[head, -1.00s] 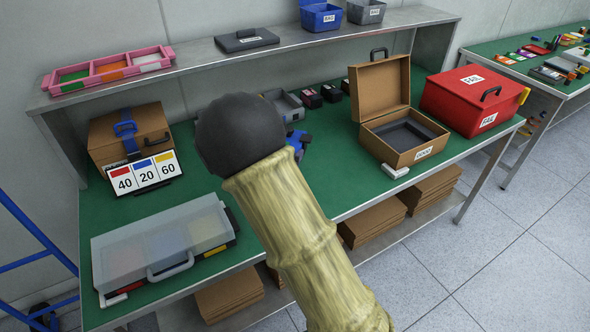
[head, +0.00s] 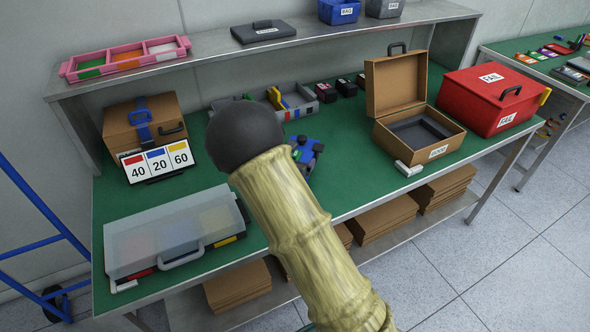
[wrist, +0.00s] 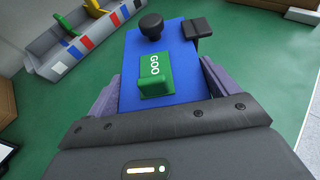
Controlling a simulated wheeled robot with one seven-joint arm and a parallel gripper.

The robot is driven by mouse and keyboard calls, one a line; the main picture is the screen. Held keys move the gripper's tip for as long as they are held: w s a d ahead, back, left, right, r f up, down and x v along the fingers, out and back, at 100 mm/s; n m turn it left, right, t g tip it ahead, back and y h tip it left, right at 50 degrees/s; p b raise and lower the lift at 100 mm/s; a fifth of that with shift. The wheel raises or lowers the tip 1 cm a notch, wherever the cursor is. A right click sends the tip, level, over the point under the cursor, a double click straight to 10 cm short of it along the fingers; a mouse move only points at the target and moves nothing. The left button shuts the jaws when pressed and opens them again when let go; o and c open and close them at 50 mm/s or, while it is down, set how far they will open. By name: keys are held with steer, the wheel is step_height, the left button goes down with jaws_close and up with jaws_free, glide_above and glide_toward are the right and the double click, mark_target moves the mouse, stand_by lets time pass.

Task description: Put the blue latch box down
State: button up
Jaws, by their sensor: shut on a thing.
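The blue latch box (wrist: 190,62) is in the middle of the wrist view, with a green tag lettered "GOO", a black knob and a black latch. My gripper (wrist: 162,88) is shut on it, one grey-purple finger on each side. In the head view part of the blue latch box (head: 305,152) shows just right of my arm, over the green bench top (head: 350,130). My arm hides the rest of it and most of the gripper. I cannot tell whether the box touches the bench.
A grey divided tray (head: 290,105) lies behind the held box; it also shows upper left in the wrist view (wrist: 60,55). An open brown case (head: 440,148) and red case (head: 485,100) stand right. A clear-lidded case (head: 150,240) and number cards (head: 158,162) are left. Green bench around the box is clear.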

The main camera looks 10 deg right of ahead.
steer(key=shift+r, duration=0.1)
steer(key=shift+f, duration=1.85)
steer(key=o, duration=1.1)
steer(key=shift+f, duration=0.2)
steer(key=shift+o, duration=1)
steer(key=shift+r, duration=0.1)
steer(key=v, duration=1.2)
